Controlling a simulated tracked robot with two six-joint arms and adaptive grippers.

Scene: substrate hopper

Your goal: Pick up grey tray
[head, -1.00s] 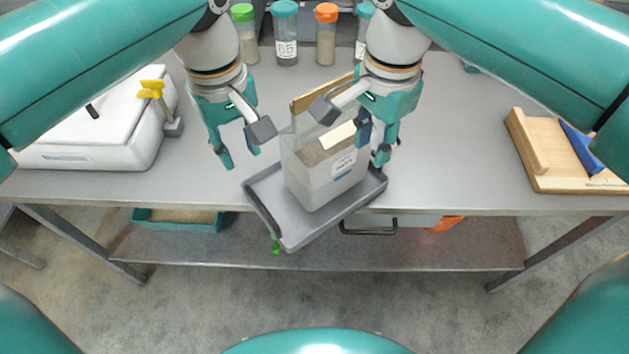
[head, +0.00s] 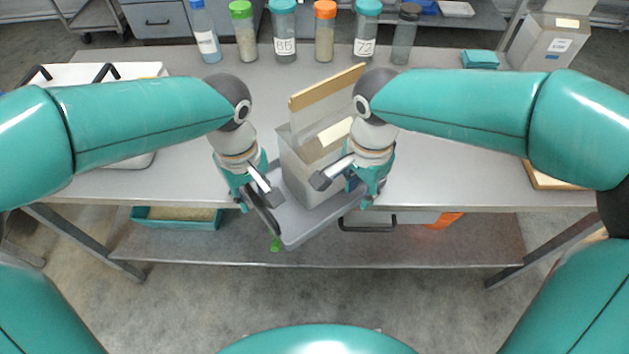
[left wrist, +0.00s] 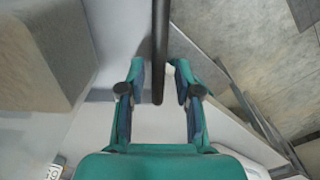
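The grey tray (head: 297,226) sits at the front edge of the table, turned at an angle, its front corner jutting past the edge. A hopper box (head: 308,178) stands in it. My left gripper (head: 256,207) is at the tray's left side, by its dark handle (head: 263,219). In the left wrist view, my left gripper (left wrist: 156,68) is open, with the dark handle bar (left wrist: 160,45) between its fingers and gaps on both sides. My right gripper (head: 362,196) is at the tray's right side; its fingertips are partly hidden, and the right handle is hidden.
Several capped bottles (head: 285,36) stand along the back of the table. A white device (head: 135,72) is at left, partly behind my arm. A lower shelf holds a teal bin (head: 178,217).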

